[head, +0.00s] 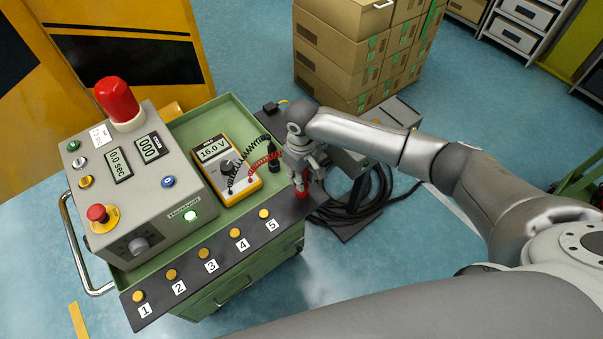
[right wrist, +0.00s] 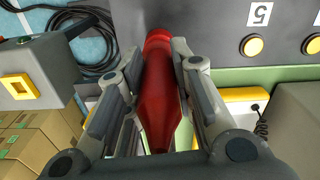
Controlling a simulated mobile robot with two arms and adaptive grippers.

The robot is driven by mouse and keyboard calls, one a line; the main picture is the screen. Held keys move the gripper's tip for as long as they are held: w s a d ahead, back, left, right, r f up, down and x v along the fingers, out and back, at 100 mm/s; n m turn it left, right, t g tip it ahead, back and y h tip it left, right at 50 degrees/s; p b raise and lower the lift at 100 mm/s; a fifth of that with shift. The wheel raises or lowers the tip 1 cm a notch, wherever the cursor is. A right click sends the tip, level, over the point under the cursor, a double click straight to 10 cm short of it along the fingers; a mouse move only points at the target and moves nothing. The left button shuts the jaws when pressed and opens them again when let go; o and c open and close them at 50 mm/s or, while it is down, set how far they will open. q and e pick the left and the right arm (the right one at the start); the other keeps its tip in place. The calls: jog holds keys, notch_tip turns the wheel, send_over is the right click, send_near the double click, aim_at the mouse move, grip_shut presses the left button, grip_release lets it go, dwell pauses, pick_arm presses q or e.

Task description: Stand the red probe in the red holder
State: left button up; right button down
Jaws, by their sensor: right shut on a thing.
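My right gripper (head: 303,172) is at the right end of the green cart, above the dark numbered panel. It is shut on the red probe (head: 301,186). In the right wrist view the red probe (right wrist: 158,95) lies between the two fingers, its tapered end toward the camera. In the head view the probe is mostly covered by the gripper, and its lower end is near the panel's right edge. I cannot clearly make out the red holder; whether the probe touches it is hidden. My left gripper is not in view.
A yellow multimeter (head: 226,169) with coiled leads and a black probe (head: 274,160) are left of the gripper. A grey control box (head: 137,185) stands on the cart. Black cable (head: 350,209) lies right of the cart. Cardboard boxes (head: 345,55) stand behind.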

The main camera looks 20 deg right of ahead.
jog(key=shift+f, duration=0.65)
dwell(0.4)
jog(key=c, duration=0.7)
grip_release()
jog(key=shift+r, duration=0.1)
notch_tip(320, 180, up, 9)
jog(key=p, duration=0.9)
jog(key=shift+p, duration=0.35)
